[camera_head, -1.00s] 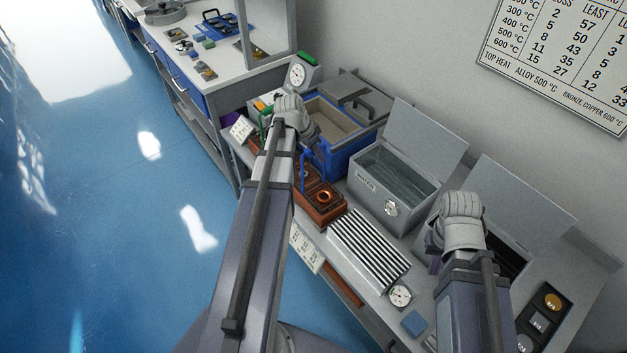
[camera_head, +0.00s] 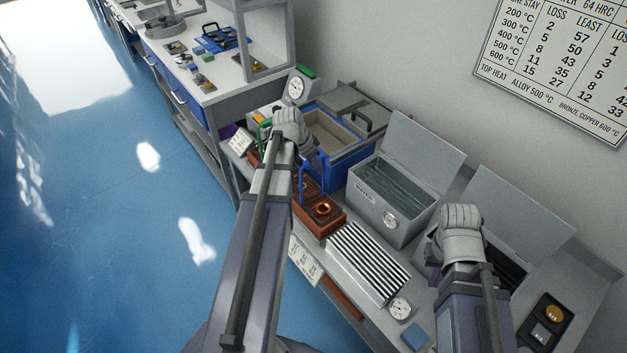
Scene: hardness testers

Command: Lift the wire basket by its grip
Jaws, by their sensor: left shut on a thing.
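My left gripper (camera_head: 289,131) is at the left end of the bench, in front of the blue bin. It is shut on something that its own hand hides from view. A green handle (camera_head: 264,124) shows just left of it, and a blue upright handle (camera_head: 312,172) just to its right, above the brown blocks. I cannot make out the wire basket or its grip clearly; the hand and arm cover that area. My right gripper (camera_head: 460,228) is over the open grey box (camera_head: 513,258) at the right. Its fingers are turned away, so its opening is hidden.
A blue bin (camera_head: 346,168) and a grey water tank (camera_head: 371,205) with a raised lid stand along the wall. A ribbed metal plate (camera_head: 368,264), a small dial (camera_head: 400,308) and a blue block (camera_head: 415,336) lie in front. A dial gauge (camera_head: 297,88) stands behind my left gripper.

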